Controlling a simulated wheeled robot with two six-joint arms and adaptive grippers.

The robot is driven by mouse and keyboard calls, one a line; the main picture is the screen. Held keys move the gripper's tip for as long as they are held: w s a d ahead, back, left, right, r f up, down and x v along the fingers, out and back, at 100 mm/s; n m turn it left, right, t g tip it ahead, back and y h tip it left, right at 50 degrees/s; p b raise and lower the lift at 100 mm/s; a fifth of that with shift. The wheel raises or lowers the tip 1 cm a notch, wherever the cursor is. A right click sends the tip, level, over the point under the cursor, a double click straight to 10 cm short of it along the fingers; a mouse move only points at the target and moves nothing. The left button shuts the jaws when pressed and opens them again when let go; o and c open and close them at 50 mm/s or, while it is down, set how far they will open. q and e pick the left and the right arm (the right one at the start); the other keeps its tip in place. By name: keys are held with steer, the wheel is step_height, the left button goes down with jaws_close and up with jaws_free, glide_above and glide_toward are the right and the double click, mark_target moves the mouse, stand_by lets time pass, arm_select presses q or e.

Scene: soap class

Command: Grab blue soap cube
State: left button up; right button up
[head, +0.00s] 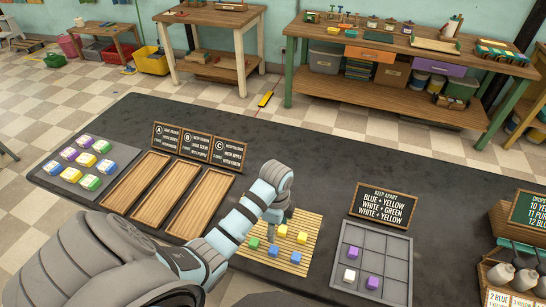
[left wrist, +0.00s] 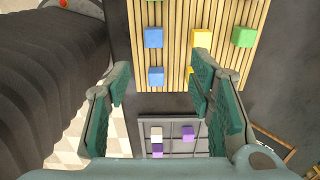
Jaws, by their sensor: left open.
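A slatted wooden board (head: 265,262) carries several soap cubes. One blue cube (head: 273,250) shows near its front in the head view. In the left wrist view two blue cubes stand on the slats, one farther up (left wrist: 153,37) and one near the board's lower edge (left wrist: 156,76). My left gripper (head: 277,214) hangs over the back part of the board. In the left wrist view its fingers (left wrist: 160,88) are spread and empty, with the lower blue cube seen between them. My right gripper is not in view.
Yellow (left wrist: 201,39) and green (left wrist: 243,36) cubes share the board. A grey compartment tray (head: 345,254) at right holds white and purple cubes. Three wooden trays (head: 167,193) and a grey soap tray (head: 69,174) lie left. A "keep apart" sign (head: 384,205) stands behind the compartment tray.

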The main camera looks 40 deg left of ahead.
mark_target(273, 250)
arm_select(q)
steer(key=f+b, duration=0.1)
steer(key=f, duration=0.3)
steer(key=f+b, duration=0.1)
steer(key=f, duration=0.3)
steer(key=s+f+b, duration=0.1)
steer(key=f, duration=0.4)
steer(key=c, duration=1)
